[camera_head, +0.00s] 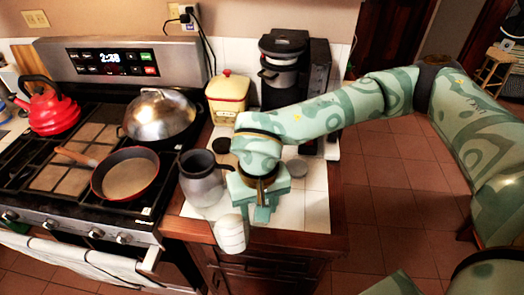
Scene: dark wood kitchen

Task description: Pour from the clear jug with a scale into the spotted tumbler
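A grey, tapered jug (202,182) with a dark rim stands upright on the white-tiled counter, left of my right gripper. It may be the clear jug; I cannot make out a scale. A pale, whitish cup-like cylinder (231,234) shows at the counter's front edge, just below and left of the gripper. It may be the spotted tumbler, but its spots are too small to tell. My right gripper (258,207) points down over the counter, close to both. Its fingers are partly hidden by its own body, and I cannot tell whether it holds anything. My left gripper is out of view.
The stove at left holds a red kettle (46,108), a lidded wok (158,112) and a frying pan (127,176). A cream canister (227,98) and a black coffee machine (285,70) stand at the back. Free counter (305,212) lies right of the gripper.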

